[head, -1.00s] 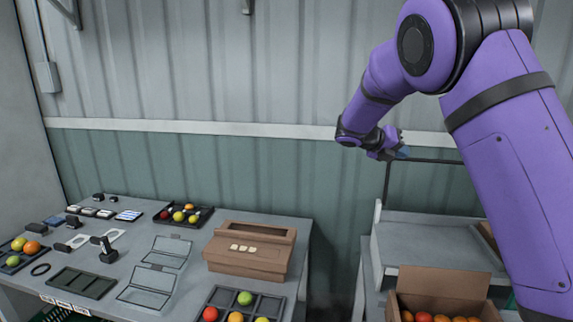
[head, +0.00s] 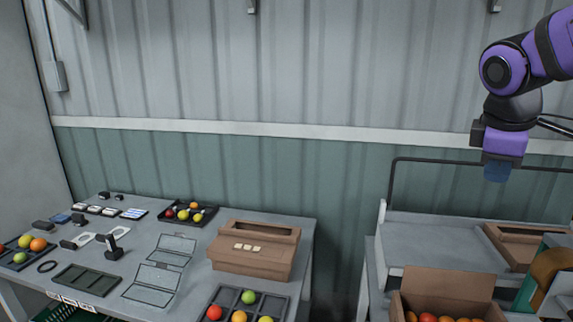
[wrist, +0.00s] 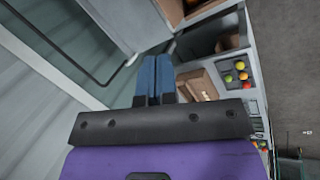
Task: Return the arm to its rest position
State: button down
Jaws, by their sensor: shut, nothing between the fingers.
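My gripper (head: 496,170) hangs pointing down at the right of the head view, above the grey shelf unit and in front of the wall. Its blue fingers are shut with nothing between them. In the wrist view the two blue fingers (wrist: 153,78) lie side by side, touching. My purple arm reaches in from the upper right edge of the head view, its upper links out of frame.
A cardboard box of tomatoes (head: 450,285) stands at the lower right, beneath the gripper. A black rail (head: 440,160) runs behind the grey shelf (head: 430,232). The table at left holds a brown box (head: 253,262), trays and tools. Open air surrounds the gripper.

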jog(key=s+a+f+m+t+y, duration=0.1)
jog(key=s+a+m, duration=0.1)
jog(key=s+m, duration=0.3)
jog(key=s+a+f+m+t+y, duration=0.1)
jog(key=s+a+m+y, duration=0.1)
jog(key=s+m, duration=0.3)
jog(key=s+a, duration=0.1)
jog(key=s, duration=0.3)
jog(key=shift+s+f+t, duration=0.15)
jog(key=shift+s+t, duration=0.15)
jog(key=shift+s, duration=0.1)
